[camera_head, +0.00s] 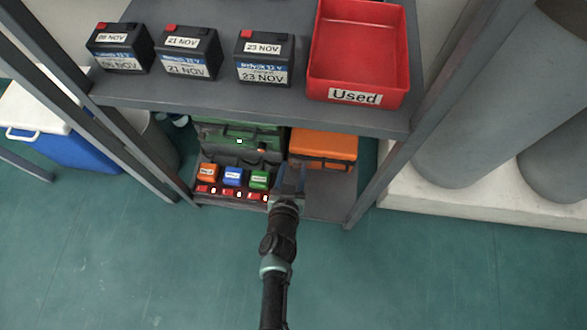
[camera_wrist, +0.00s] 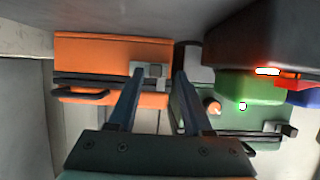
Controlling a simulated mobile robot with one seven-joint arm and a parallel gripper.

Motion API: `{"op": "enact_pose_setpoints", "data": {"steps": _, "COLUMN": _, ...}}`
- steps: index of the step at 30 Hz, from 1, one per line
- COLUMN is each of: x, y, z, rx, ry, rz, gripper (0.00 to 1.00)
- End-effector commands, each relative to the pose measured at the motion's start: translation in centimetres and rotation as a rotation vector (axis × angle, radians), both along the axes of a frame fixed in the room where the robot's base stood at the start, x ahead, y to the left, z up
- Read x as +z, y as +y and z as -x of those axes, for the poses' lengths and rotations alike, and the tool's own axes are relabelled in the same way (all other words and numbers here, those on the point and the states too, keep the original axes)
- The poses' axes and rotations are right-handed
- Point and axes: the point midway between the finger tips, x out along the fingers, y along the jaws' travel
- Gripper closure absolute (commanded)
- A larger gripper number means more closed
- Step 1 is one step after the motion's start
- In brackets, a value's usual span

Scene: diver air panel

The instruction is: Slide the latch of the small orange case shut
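The small orange case (camera_head: 325,144) stands on the lower shelf at the right, below the red bin. In the wrist view the orange case (camera_wrist: 95,55) fills the left, with a dark band along its front. A grey latch (camera_wrist: 152,72) sits at the right end of that band; how far along it is slid I cannot tell. My gripper (camera_head: 291,170) reaches into the lower shelf in front of the case's left end. In the wrist view my gripper (camera_wrist: 158,76) is open and empty, its fingertips either side of the latch area. Contact cannot be told; the left finger partly covers the latch.
A green case (camera_head: 235,137) stands left of the orange one. Small orange, blue and green blocks (camera_head: 233,177) with lit red lights sit in front of it. The upper shelf holds several batteries (camera_head: 187,52) and a red "Used" bin (camera_head: 357,50). Shelf posts (camera_head: 380,175) flank the space.

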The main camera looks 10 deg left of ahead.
Motion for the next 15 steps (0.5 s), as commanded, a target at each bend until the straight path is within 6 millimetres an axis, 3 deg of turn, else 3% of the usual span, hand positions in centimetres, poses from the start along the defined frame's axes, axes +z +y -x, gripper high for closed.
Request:
{"op": "enact_pose_setpoints", "data": {"steps": 8, "x": 0.2, "y": 0.1, "z": 0.5, "rx": -0.001, "ry": 0.0, "rz": -0.003, "gripper": 0.5}}
{"op": "enact_pose_setpoints", "data": {"steps": 15, "x": 1.7, "y": 0.2, "z": 3.5, "rx": 0.003, "ry": 0.004, "rz": -0.001, "gripper": 0.5}}
